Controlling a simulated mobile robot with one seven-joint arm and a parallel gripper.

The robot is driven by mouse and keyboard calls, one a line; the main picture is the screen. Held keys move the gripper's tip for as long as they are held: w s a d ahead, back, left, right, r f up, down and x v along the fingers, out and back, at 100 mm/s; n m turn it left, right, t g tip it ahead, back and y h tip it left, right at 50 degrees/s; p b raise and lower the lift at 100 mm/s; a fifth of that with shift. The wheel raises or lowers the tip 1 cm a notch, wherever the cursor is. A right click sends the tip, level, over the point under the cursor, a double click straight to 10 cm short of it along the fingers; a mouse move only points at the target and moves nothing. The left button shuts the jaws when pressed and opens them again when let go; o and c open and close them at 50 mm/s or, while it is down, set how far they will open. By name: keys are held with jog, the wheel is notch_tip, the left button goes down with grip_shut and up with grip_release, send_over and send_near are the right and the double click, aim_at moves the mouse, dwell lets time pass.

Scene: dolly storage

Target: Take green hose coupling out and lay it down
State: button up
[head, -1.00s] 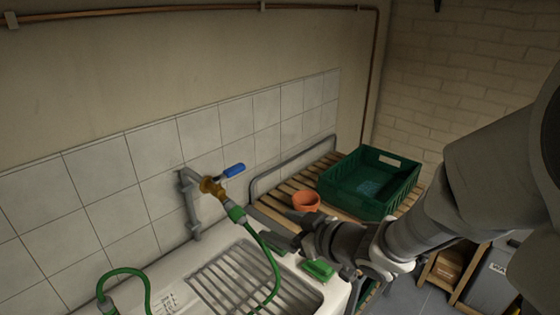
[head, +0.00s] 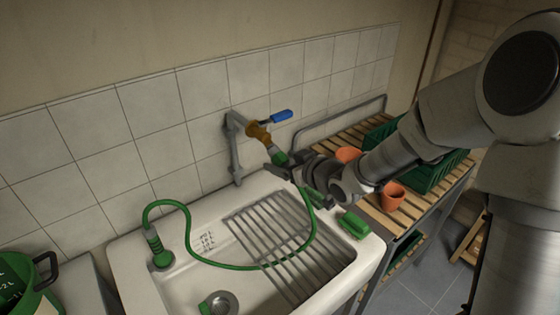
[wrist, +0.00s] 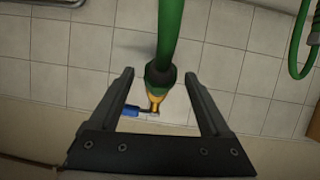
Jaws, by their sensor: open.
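A green hose coupling (head: 281,158) sits at the outlet of the brass tap (head: 259,133), with the green hose (head: 309,232) running from it. In the wrist view the coupling (wrist: 160,76) has a dark collar and lies between my fingers in the picture, in line with the tap. My gripper (wrist: 158,88) is open, with a gap on both sides of the coupling. In the head view my gripper (head: 279,172) is beside the coupling and partly hides it. The hose's other end is a ridged green fitting (head: 154,242) standing upright at the sink's left.
The white sink (head: 128,262) has a metal drainer rack (head: 262,228). A green block (head: 353,225) lies on its right edge. A slatted bench (head: 405,218) at right holds terracotta pots (head: 391,197) and a green crate (head: 437,172). The blue tap lever (head: 281,116) juts out nearby.

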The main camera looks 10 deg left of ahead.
jog(key=shift+x, duration=0.95)
grip_shut()
